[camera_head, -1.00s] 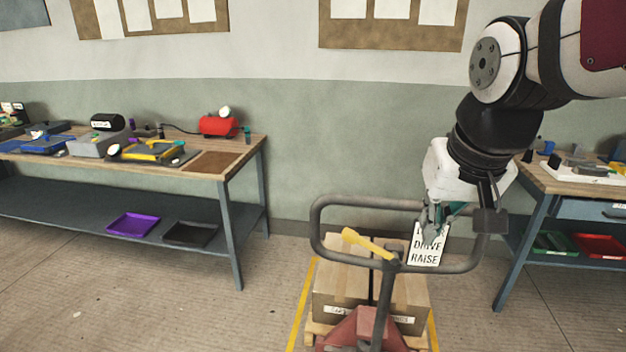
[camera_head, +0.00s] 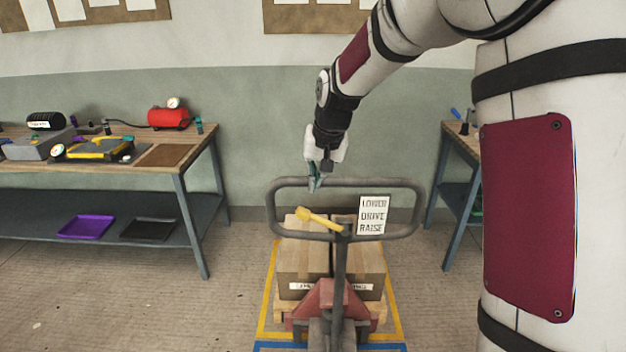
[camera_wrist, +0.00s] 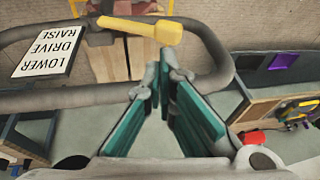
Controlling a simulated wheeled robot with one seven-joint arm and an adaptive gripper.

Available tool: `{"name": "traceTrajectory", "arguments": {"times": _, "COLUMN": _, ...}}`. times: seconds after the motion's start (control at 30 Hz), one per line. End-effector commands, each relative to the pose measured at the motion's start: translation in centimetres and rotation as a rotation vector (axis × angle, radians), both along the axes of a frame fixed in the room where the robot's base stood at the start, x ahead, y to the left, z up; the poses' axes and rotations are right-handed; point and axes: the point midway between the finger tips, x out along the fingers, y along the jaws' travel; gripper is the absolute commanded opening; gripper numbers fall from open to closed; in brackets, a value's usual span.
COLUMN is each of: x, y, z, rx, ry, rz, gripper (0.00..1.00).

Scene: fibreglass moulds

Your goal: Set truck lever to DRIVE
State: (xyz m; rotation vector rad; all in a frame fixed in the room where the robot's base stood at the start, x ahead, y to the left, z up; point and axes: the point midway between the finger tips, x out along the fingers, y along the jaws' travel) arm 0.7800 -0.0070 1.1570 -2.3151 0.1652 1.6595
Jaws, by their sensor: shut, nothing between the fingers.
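The yellow lever (camera_head: 318,217) is pivoted at the middle of the pallet truck's grey loop handle (camera_head: 272,215). It points left and slightly up in the head view, with its thick end at the left. A white sign (camera_head: 373,215) on the right part of the loop reads LOWER, DRIVE, RAISE from top to bottom. My gripper (camera_head: 314,188) is shut and empty at the loop's top bar, above the lever and apart from it. In the wrist view the teal fingers (camera_wrist: 164,78) meet near the bar, with the lever (camera_wrist: 140,28) beyond them and the sign (camera_wrist: 48,50) at left.
Cardboard boxes (camera_head: 300,262) sit on a pallet behind the red truck body (camera_head: 318,300), inside yellow floor lines. A workbench (camera_head: 120,165) with tools and trays stands at left. Another bench (camera_head: 458,150) is at right, partly hidden by my arm. Floor between is clear.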

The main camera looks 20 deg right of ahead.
Motion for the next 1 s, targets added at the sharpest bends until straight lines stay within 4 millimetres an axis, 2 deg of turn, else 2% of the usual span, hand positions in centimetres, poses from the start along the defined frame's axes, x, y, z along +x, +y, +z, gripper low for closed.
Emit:
{"name": "traceTrajectory", "arguments": {"times": 0.2, "x": 1.2, "y": 0.3, "z": -3.8, "rx": -0.001, "ry": 0.004, "rz": 0.002, "gripper": 0.00}}
{"name": "traceTrajectory", "arguments": {"times": 0.4, "x": 2.0, "y": 0.5, "z": -6.2, "rx": 0.000, "ry": 0.003, "rz": 0.001, "gripper": 0.00}}
{"name": "traceTrajectory", "arguments": {"times": 0.6, "x": 2.4, "y": 0.5, "z": -7.0, "rx": -0.001, "ry": 0.000, "rz": 0.001, "gripper": 0.00}}
{"name": "traceTrajectory", "arguments": {"times": 1.0, "x": 2.5, "y": 0.8, "z": -7.2, "rx": -0.011, "ry": 0.003, "rz": 0.005, "gripper": 0.00}}
